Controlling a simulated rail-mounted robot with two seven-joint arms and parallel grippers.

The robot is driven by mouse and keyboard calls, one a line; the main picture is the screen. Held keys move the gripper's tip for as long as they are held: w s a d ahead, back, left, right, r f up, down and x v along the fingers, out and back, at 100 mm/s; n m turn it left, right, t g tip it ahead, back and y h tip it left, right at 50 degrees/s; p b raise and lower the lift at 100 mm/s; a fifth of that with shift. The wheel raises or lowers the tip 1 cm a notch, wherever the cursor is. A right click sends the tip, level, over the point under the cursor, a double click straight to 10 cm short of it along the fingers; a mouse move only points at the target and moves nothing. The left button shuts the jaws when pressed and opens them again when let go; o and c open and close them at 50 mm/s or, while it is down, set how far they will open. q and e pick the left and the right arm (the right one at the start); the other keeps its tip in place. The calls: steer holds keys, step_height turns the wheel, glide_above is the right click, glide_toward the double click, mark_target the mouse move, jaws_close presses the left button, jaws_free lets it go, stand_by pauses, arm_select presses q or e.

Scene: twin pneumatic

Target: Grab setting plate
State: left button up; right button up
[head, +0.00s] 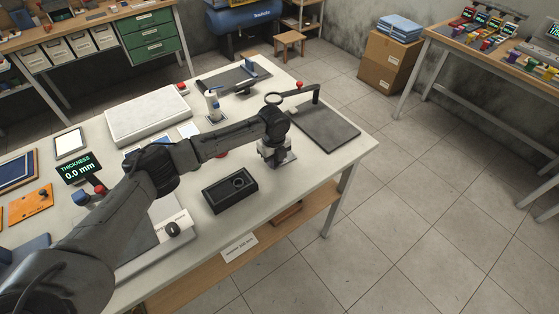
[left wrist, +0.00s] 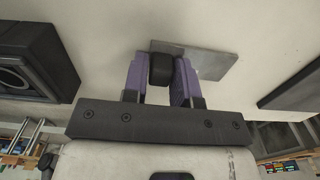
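In the head view the plate (head: 287,157) shows under my left gripper (head: 273,150), near the table's right front part. In the left wrist view my left gripper (left wrist: 162,72) has its purple fingers on both sides of the knob, with no clear gap. The gripper looks shut on it. I cannot tell whether the plate touches the table. My right gripper is not in view.
A black box with a round recess (head: 230,190) stands left of the plate on the white table (head: 325,170). A display (head: 78,168) reads 0.0 mm.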

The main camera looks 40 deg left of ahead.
arm_select(q)
jaws_close()
steer(key=shift+r, duration=0.1)
